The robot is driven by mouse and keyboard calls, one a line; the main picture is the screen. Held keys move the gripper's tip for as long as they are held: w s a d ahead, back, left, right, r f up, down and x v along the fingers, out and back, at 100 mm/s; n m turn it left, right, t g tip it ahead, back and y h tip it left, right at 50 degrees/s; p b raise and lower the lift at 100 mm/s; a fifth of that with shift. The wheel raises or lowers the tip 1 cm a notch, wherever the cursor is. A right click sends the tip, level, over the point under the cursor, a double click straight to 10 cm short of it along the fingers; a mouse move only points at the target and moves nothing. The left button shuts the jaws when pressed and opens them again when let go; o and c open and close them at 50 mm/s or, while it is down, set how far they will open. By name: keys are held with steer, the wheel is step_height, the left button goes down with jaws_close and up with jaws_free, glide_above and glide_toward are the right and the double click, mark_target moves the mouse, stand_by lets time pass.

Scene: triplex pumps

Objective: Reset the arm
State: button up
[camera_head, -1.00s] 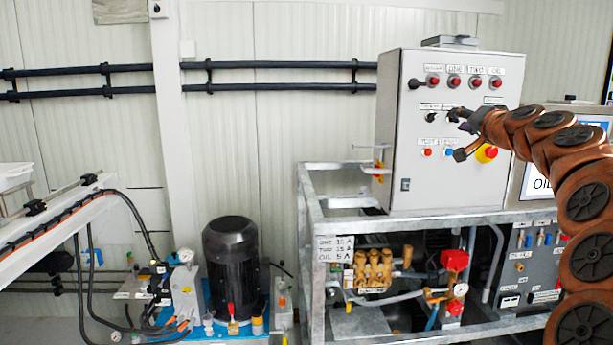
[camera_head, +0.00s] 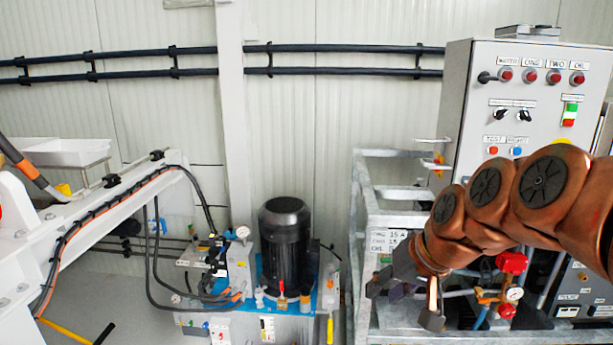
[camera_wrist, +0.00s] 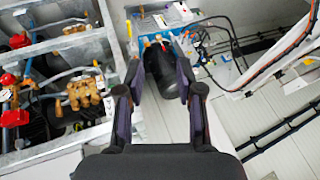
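My arm comes in from the right in the head view, its copper-brown links in front of the control cabinet (camera_head: 520,115) and the metal frame. My gripper (camera_head: 405,300) hangs low in front of the frame's left side, with its fingers spread. In the wrist view my gripper (camera_wrist: 160,85) has two dark fingers apart with nothing held between them. The black motor (camera_wrist: 163,70) shows beyond the fingertips in that view. Part of the frame and the brass pump behind my arm are hidden in the head view.
The black motor (camera_head: 286,245) stands on a blue base left of the frame. A red valve (camera_head: 511,263) with a gauge sits inside the frame. A white beam (camera_head: 95,225) with cables is at left. Black pipes (camera_head: 350,48) run along the wall.

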steer(key=s+d+f+g+h+p, duration=0.1)
steer(key=s+f, duration=0.4)
steer(key=s, duration=0.8)
steer(key=s+d+f+g+h+p, duration=0.1)
steer(key=s+d+f+g+h, duration=0.2)
steer(key=s, duration=0.9)
step_height(320, 180, down, 3)
steer(key=g, duration=0.2)
steer(key=shift+s+d+f+n+g, duration=0.2)
steer(key=shift+s+n+g, duration=0.1)
steer(key=shift+s, duration=0.1)
steer(key=shift+c, duration=0.4)
jaws_close()
